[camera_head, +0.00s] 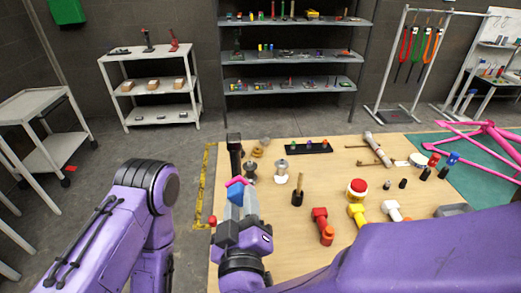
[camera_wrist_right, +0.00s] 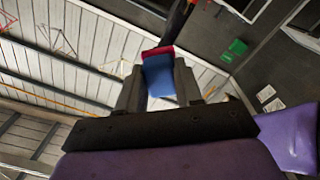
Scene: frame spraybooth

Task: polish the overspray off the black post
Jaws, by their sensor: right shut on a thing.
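The black post (camera_head: 234,148) stands upright at the left edge of the wooden table, with its lower part hidden behind my right gripper. It also shows in the right wrist view (camera_wrist_right: 178,20), just beyond the held block. My right gripper (camera_head: 237,198) is shut on a blue block with a pink-red face (camera_head: 237,182). In the right wrist view the block (camera_wrist_right: 158,75) sits between both fingers, its red face toward the post. The two overlap there, and I cannot tell whether they touch. No overspray can be made out. My left arm shows at left; its gripper is out of view.
The wooden table (camera_head: 285,222) holds a wooden-handled brush (camera_head: 298,190), metal cups (camera_head: 281,171), a black rack (camera_head: 308,147), a red-topped jar (camera_head: 357,188) and bottles. A pink frame (camera_head: 481,135) lies on a green mat at right.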

